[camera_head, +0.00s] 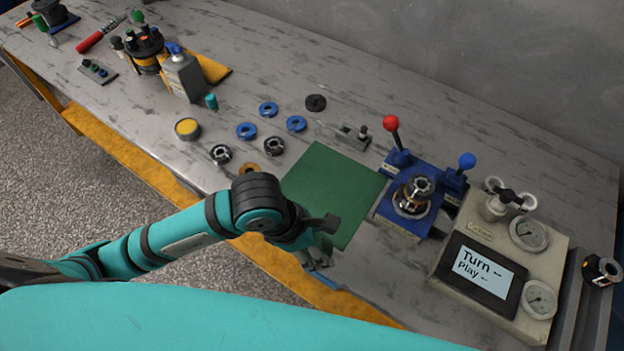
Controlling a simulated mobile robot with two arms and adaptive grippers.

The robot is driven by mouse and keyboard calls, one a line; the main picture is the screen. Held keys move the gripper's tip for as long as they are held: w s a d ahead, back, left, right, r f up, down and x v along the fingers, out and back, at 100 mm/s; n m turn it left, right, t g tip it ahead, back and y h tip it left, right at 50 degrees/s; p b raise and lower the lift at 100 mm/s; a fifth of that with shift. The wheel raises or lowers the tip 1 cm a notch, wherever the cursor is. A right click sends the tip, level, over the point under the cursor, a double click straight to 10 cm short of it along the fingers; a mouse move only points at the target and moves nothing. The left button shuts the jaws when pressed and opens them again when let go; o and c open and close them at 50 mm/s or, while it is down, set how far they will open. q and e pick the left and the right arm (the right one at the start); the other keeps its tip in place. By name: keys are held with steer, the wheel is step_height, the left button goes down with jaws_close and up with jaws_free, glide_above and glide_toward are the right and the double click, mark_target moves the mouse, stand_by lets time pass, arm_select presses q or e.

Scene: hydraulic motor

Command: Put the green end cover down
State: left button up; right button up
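My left arm comes in from the left, and my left gripper (317,260) hangs at the near edge of the table, by the near side of the green mat (330,185). Its fingers are small and partly hidden under the wrist, so I cannot tell whether they are open or shut. I cannot make out a green end cover in the gripper or on the mat; the visible part of the mat is bare. My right gripper is not in view.
Right of the mat stands a blue fixture (400,222) with a metal part and red and blue levers, then a gauge panel (548,268) with a screen. Several blue rings (268,109) and dark rings (221,154) lie left of it. A grey bottle (184,77) stands farther left.

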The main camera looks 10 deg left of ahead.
arm_select(q)
steer(key=shift+w+a+f+p, duration=0.15)
steer(key=shift+w+a+p, duration=0.1)
steer(key=shift+w+a, duration=0.25)
steer(key=shift+w+a+f+p, duration=0.2)
steer(key=shift+w+a, duration=0.2)
steer(key=shift+a, duration=0.2)
steer(key=p, duration=0.3)
glide_above(299, 196)
steer(key=s, duration=0.2)
steer(key=shift+s+a+f, duration=0.1)
steer(key=shift+a+f, duration=0.1)
steer(key=shift+f, duration=0.3)
steer(key=shift+w+a+f, duration=0.1)
steer(key=shift+w+a, duration=0.2)
steer(key=shift+w, duration=0.2)
steer(key=shift+w+a+f+p, duration=0.1)
steer(key=shift+w+f+p, duration=0.15)
steer(key=shift+p, duration=0.2)
step_height(299, 196, down, 2)
steer(key=shift+f+p, duration=0.25)
steer(key=shift+p, duration=0.2)
steer(key=shift+f, duration=0.3)
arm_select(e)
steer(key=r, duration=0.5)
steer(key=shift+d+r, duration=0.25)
arm_select(q)
steer(key=shift+f, duration=0.1)
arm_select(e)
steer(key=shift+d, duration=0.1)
